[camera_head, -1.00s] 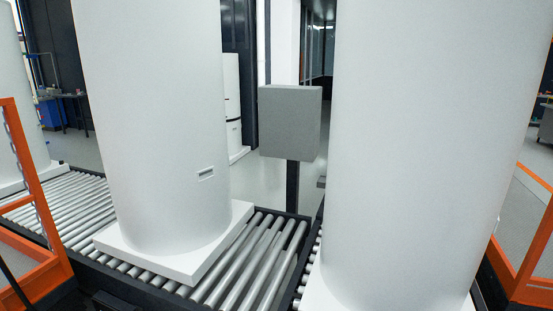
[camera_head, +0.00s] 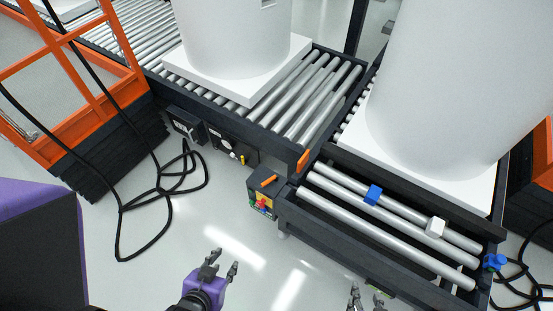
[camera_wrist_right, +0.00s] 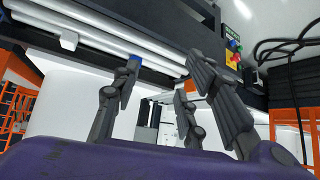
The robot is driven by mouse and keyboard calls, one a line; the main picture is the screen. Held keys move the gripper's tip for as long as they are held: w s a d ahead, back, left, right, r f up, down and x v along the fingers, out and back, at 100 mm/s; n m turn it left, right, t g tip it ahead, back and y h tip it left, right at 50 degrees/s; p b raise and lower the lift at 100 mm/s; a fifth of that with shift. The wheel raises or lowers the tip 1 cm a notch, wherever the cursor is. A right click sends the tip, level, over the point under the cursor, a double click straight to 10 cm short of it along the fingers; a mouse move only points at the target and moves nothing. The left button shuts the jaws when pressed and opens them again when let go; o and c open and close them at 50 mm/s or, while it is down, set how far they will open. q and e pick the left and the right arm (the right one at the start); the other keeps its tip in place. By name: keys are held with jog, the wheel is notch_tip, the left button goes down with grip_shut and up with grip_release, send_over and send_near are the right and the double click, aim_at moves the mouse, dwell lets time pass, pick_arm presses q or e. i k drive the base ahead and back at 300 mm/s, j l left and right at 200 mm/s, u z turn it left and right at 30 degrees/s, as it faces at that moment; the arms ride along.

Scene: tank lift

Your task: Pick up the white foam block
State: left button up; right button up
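The small white foam block (camera_head: 435,227) sits on the front rollers at the right side of the conveyor in the head view. It also shows at the upper left of the right wrist view (camera_wrist_right: 69,41). My right gripper (camera_head: 367,299) is at the bottom edge of the head view, in front of the conveyor and left of the block, apart from it. In the right wrist view its fingers (camera_wrist_right: 162,82) are spread with nothing between them. My left gripper (camera_head: 224,262) is open and empty over the floor, further left.
A blue block (camera_head: 373,195) sits on the same rollers, left of the white one. A large white tank (camera_head: 445,80) on a white base stands behind. The conveyor's dark front rail (camera_head: 350,240) lies before the rollers. A control box (camera_head: 263,193) and loose black cables (camera_head: 160,190) are to the left.

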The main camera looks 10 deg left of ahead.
aim_at(434, 227)
jog(key=z, duration=1.4)
